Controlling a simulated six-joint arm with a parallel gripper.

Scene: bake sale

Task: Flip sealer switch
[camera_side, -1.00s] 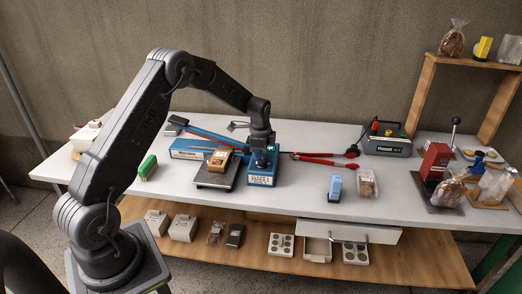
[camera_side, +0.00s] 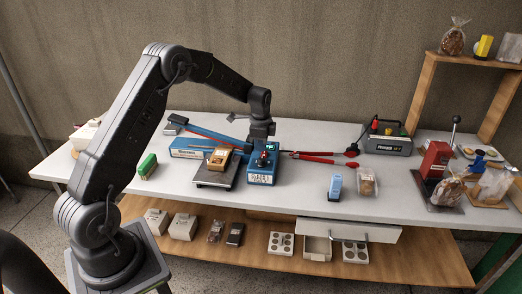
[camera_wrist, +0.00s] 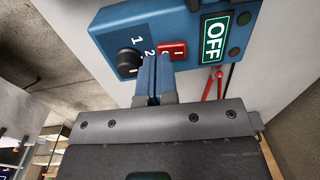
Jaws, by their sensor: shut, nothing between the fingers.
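The sealer's blue control box (camera_side: 262,178) stands on the table just right of the scale. In the wrist view the blue box (camera_wrist: 113,30) shows a black dial (camera_wrist: 129,62) with numbers, a red rocker switch (camera_wrist: 177,50) and a green-lit display (camera_wrist: 214,39) reading OFF. My gripper (camera_wrist: 153,58) is shut and empty, its fingertips over the box between the dial and the switch, hiding part of the switch. I cannot tell whether they touch it. In the side view my gripper (camera_side: 262,141) is above the back of the box.
A scale (camera_side: 215,178) with a brown package (camera_side: 218,158) stands left of the box. A long blue sealer arm (camera_side: 205,133) lies behind it. Red-handled tongs (camera_side: 318,157) lie to the right. A green block (camera_side: 148,165) sits at left, a pale blue item (camera_side: 335,185) at right.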

